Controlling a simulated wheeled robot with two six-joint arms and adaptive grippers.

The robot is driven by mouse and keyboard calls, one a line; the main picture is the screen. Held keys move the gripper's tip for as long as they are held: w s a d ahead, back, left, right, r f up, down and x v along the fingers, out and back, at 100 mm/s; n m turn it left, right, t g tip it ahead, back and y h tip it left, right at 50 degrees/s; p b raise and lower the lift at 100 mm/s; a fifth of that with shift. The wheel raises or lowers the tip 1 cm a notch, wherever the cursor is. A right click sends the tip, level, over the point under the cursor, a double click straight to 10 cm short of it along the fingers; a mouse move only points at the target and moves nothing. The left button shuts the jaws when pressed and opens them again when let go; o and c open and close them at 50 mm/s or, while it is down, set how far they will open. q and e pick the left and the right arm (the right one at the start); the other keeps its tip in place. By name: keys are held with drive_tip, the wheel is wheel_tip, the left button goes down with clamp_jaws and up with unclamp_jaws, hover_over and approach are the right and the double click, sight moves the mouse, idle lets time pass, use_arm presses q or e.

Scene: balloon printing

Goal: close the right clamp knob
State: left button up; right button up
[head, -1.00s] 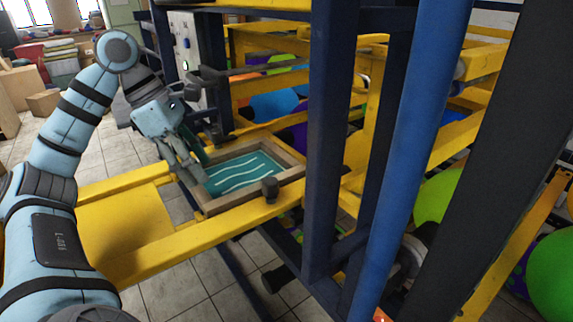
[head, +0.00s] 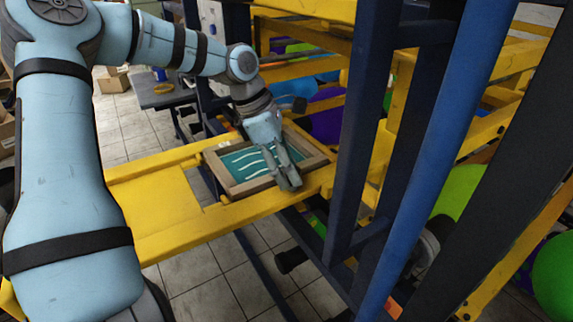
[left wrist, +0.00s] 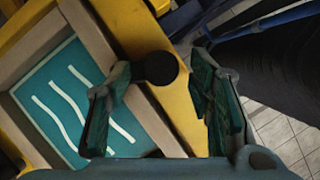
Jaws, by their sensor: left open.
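A black round clamp knob (left wrist: 158,68) shows in the left wrist view beside the wooden frame, between the tips of my open left fingers. I cannot tell whether either finger touches it. In the head view my left gripper (head: 287,184) reaches down over the near right corner of the wooden frame (head: 252,186) and hides the knob. The frame holds a teal screen (head: 243,164) with white wavy lines and sits on the yellow rail. My right gripper is not in view.
A yellow platform (head: 155,205) lies left of the frame. Dark blue posts (head: 362,130) and a bright blue post (head: 437,150) stand close on the right. Green balloons (head: 553,280) are at the far right.

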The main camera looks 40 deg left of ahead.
use_arm(q)
drive_tip(key=shift+w+d, duration=0.15)
drive_tip(key=shift+d, duration=0.15)
drive_tip(key=c, duration=0.5)
clamp_jaws()
drive_tip(key=n+b, duration=0.1)
drive_tip(key=b, duration=0.1)
drive_tip(key=n+y+b, duration=0.1)
drive_tip(key=b, duration=0.1)
drive_tip(key=n+t+b, duration=0.1)
drive_tip(key=n+b, duration=0.1)
drive_tip(key=shift+d+f, duration=0.1)
drive_tip(key=shift+f, duration=0.2)
drive_tip(key=shift+r+n+y, duration=0.2)
drive_tip(key=shift+n+y, duration=0.1)
drive_tip(key=shift+r, duration=0.1)
drive_tip(key=o, duration=0.5)
unclamp_jaws()
